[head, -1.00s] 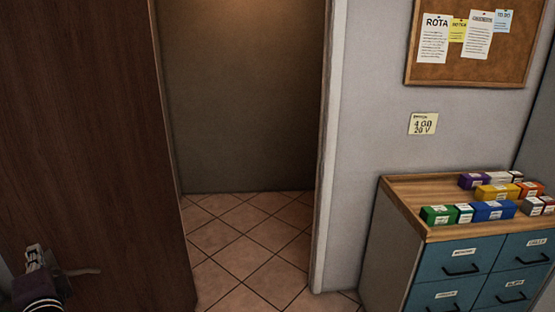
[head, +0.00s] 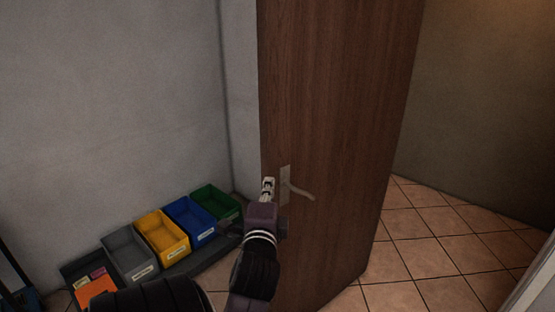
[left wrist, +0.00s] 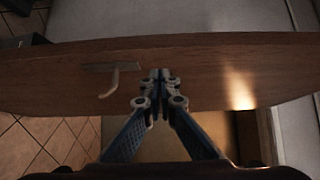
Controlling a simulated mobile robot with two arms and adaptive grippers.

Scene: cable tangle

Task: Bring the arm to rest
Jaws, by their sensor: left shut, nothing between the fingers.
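My left gripper (head: 268,184) is in front of the brown door near its lever handle (head: 300,190). The gripper is shut with nothing between its fingers. In the left wrist view the closed fingertips (left wrist: 159,76) point at the brown door (left wrist: 215,72), to the right of the lever handle (left wrist: 112,72), and do not hold it. Whether they touch the door I cannot tell. The door (head: 335,110) stands open in the head view. My right gripper is not in view.
A row of bins stands low along the left wall: grey (head: 130,252), yellow (head: 162,235), blue (head: 190,219) and green (head: 216,202). A tray with an orange item (head: 96,290) is at the lower left. Tiled floor (head: 440,250) lies clear beyond the door.

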